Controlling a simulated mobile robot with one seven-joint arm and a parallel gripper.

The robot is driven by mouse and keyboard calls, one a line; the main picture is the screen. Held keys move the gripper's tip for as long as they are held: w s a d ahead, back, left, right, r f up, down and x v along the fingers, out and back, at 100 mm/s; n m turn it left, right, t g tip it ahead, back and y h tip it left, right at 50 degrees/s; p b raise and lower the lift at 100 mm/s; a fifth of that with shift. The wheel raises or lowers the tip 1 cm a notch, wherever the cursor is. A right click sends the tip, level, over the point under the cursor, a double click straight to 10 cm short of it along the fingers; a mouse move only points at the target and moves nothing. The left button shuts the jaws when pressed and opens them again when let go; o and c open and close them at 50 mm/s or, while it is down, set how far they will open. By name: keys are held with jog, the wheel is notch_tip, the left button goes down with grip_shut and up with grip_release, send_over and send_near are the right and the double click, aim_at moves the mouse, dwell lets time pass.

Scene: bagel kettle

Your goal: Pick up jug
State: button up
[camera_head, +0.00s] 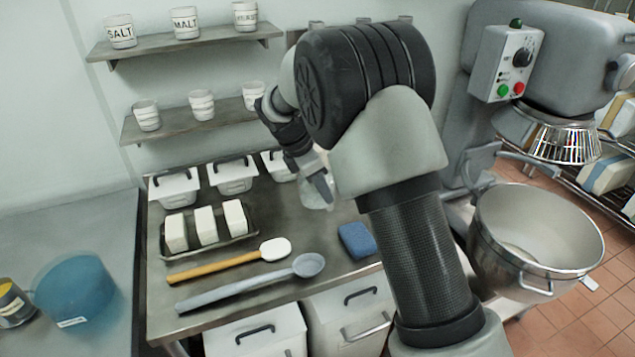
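A pale, see-through vessel (312,196) that looks like the jug stands on the metal worktable, toward the back right. Much of it is hidden behind my arm and gripper. My gripper (322,190) points down at this vessel, overlapping it in the picture. One dark finger shows clearly; I cannot tell whether it touches the vessel or whether the fingers are open or shut.
The worktable (300,218) holds a tray of white blocks (205,228), a wooden-handled spatula (228,261), a grey ladle (250,283), a blue sponge (357,240) and lidded white bins (232,175). A mixer bowl (535,235) stands right. A blue tub (75,288) is left.

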aim_at(331, 210)
jog(key=x, duration=0.5)
jog(key=shift+f, duration=0.2)
grip_shut()
jog(key=shift+s+d, duration=0.1)
jog(key=shift+s+f, duration=0.15)
jog(key=shift+f, duration=0.05)
dwell(0.6)
jog(key=shift+r, duration=0.1)
